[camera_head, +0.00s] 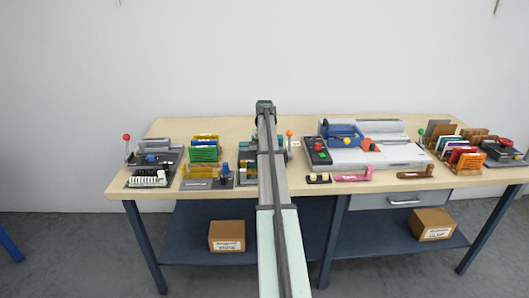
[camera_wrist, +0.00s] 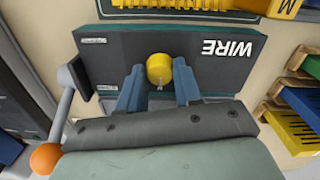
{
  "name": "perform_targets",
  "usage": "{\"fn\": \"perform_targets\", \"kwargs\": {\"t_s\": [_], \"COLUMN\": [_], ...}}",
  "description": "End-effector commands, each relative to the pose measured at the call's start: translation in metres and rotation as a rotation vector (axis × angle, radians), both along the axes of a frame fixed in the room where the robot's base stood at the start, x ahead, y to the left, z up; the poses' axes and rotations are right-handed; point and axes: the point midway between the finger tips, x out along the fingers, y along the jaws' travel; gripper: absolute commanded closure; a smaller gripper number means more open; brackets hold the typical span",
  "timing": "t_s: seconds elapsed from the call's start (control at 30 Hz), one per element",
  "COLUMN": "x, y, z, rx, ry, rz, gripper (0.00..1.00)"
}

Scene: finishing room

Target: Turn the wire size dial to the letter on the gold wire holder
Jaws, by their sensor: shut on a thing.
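In the wrist view, a yellow round dial (camera_wrist: 160,69) stands on a dark panel (camera_wrist: 125,50) marked WIRE, with the lettering upside down. My gripper (camera_wrist: 160,84) is shut on the dial, its two blue-grey fingers at the dial's sides. A small mark shows on the dial's lower edge. Any letters around the dial are hidden or too small to read. The gold wire holder (camera_wrist: 283,9) lies at the top edge, partly cut off, and carries a dark letter M. In the head view my arm covers the dial and my gripper.
A lever with an orange ball (camera_wrist: 46,158) stands beside the panel. Small racks with blue and yellow pieces (camera_wrist: 290,130) lie at the right of the wrist view. In the head view, a large white machine (camera_head: 385,145) stands on the table right of my arm.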

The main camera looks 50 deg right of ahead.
Motion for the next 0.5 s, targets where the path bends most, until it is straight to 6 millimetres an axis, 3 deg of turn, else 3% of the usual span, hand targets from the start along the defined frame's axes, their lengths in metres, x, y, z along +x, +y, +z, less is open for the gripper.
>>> {"fn": "perform_targets", "kwargs": {"t_s": [0.5], "x": [-0.0002], "y": [0.0], "z": [-0.0001], "rx": [0.0], "ry": [0.0], "rz": [-0.074], "gripper": [0.96]}}
